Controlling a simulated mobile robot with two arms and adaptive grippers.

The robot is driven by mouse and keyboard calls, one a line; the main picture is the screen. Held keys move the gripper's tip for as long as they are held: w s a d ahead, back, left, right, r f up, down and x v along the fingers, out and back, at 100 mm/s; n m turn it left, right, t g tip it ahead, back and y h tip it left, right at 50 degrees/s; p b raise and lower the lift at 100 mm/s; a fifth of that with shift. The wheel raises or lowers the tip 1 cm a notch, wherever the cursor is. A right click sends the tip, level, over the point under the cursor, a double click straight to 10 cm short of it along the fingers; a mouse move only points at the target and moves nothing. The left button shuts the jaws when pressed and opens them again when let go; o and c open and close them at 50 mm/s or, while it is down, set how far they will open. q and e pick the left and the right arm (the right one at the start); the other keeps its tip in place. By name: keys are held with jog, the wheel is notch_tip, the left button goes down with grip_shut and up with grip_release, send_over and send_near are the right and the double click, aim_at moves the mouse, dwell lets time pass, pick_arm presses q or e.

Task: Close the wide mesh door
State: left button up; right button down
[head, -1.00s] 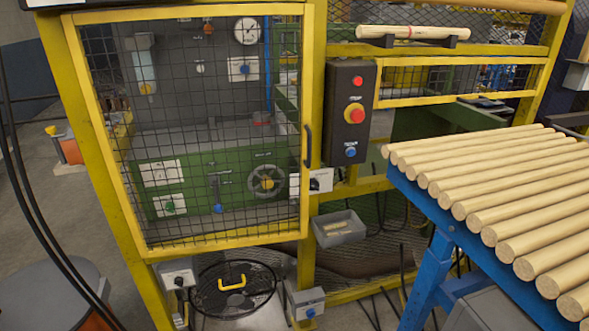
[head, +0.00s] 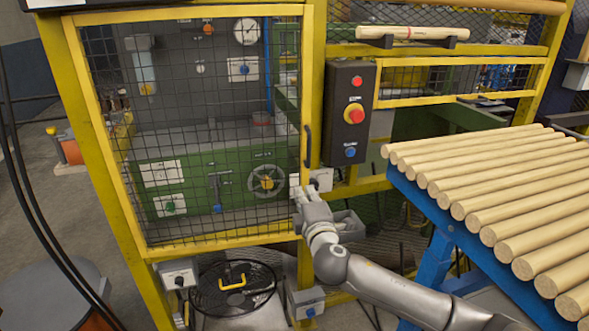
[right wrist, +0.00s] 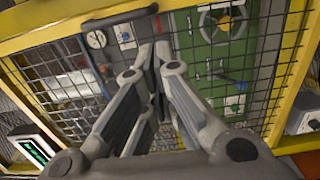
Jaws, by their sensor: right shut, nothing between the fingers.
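The wide mesh door (head: 225,242) has a yellow frame with black wire mesh and fills the left of the head view. Its black handle (head: 308,146) is on the right side. The door's right edge lies close along the yellow post (head: 317,60); I cannot tell whether a small gap is left. My right gripper (head: 297,194) is at the door's lower right edge, below the handle. Its fingers are shut and empty. In the right wrist view, the gripper (right wrist: 155,65) points at the mesh; contact is unclear. My left gripper is not in view.
A black button box (head: 349,112) is on the frame right of the door. A blue rack (head: 412,190) with several wooden rods (head: 500,190) stands at the right. Cables hang at the left.

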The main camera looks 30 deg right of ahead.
aim_at(293, 164)
jog(key=p+x, duration=0.2)
jog(key=x, duration=1.1)
jog(key=shift+w+d+f, duration=0.1)
jog(key=shift+w, duration=0.15)
jog(key=shift+d, duration=0.1)
